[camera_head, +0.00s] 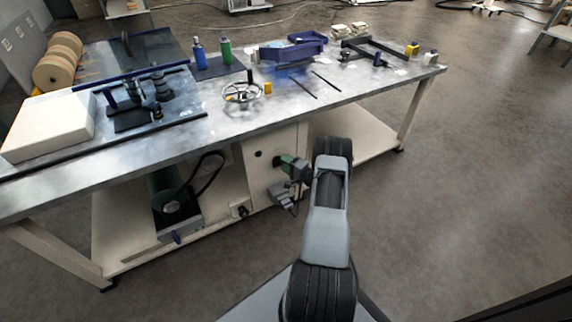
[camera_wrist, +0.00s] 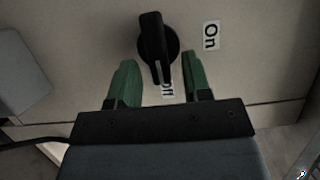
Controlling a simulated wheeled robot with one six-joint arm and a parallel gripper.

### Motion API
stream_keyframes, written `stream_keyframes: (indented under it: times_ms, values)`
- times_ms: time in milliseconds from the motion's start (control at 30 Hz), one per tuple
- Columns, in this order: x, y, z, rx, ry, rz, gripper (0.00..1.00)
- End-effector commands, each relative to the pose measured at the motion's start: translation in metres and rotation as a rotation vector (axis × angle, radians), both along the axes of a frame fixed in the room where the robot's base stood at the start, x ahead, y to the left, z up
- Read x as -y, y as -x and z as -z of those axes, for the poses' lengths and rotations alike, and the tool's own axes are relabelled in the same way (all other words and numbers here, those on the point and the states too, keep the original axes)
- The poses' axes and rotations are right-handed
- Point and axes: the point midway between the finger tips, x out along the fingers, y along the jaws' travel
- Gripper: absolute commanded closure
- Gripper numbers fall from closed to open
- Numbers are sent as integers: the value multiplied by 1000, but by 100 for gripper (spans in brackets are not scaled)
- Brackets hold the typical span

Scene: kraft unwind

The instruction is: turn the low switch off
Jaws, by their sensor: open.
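The low switch is a black rotary knob (camera_wrist: 157,45) with a long handle on a pale panel, seen close up in the wrist view. Its handle lies nearly upright in the picture, and a white mark on its lower end points down at the "Off" label (camera_wrist: 168,87), partly covered. The "On" label (camera_wrist: 211,36) is to the right. My gripper (camera_wrist: 159,65) is open, its green fingers on either side of the handle's lower part, with gaps visible. In the head view my gripper (camera_head: 281,161) is at the cabinet front under the table and largely hides the switch.
The metal worktable (camera_head: 190,130) overhangs the pale cabinet (camera_head: 262,185). A dark round fitting (camera_head: 258,153) sits left of my gripper. A green cylindrical unit (camera_head: 168,192) with a black hose is on the lower shelf.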

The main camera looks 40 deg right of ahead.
Motion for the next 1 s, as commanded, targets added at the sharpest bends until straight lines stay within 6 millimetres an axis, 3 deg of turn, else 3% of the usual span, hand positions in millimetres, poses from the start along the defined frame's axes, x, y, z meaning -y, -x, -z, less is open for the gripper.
stream_keyframes:
  times_ms: [233,700,1000]
  values:
    - [5,16,-2,-1,-1,3,55]
    - [28,104,-1,-1,-2,4,55]
    - [35,131,1,0,0,2,55]
